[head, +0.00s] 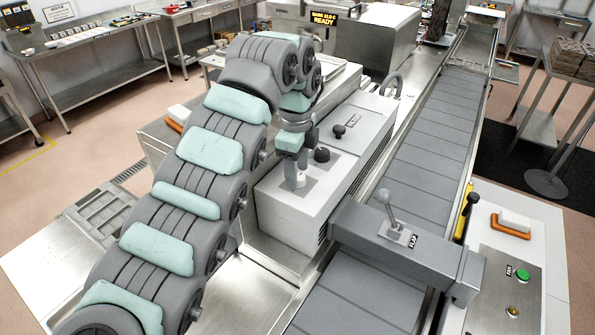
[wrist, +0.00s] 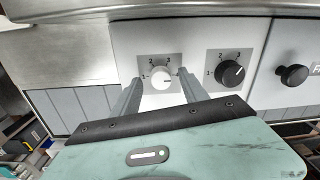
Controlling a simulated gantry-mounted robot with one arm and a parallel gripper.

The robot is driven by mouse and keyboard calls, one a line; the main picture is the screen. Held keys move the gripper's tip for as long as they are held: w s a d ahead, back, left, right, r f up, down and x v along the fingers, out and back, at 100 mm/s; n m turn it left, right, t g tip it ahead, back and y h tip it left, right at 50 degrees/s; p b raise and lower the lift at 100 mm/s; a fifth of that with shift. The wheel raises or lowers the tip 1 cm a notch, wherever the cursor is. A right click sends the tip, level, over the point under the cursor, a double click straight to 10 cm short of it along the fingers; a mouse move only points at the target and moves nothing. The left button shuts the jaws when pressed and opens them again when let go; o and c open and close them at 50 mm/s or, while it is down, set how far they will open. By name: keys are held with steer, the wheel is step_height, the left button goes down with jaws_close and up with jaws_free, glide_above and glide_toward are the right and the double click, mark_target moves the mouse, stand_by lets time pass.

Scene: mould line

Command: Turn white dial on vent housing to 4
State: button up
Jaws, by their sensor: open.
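The white dial (wrist: 161,77) sits on a grey plate on the vent housing (head: 287,218). Numerals 1, 2 and 3 show around it in the wrist view; the place to the right of 3 is partly behind a finger. I cannot clearly read where its pointer stands. My gripper (wrist: 160,80) is open, with one finger on each side of the white dial; I cannot tell whether they touch it. In the head view my gripper (head: 300,182) reaches down over the dial and largely hides it.
A black dial (wrist: 230,74) with its own numerals is just right of the white one; it also shows in the head view (head: 322,155). Beyond it is a black knob (head: 338,131) on the housing. A conveyor (head: 430,130) and a grey crossbeam with a lever (head: 387,205) stand to the right.

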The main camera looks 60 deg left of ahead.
step_height(320, 180, up, 10)
steer(key=p, duration=0.8)
steer(key=shift+s+d, duration=0.15)
steer(key=shift+d, duration=0.05)
steer(key=shift+s+f, duration=0.1)
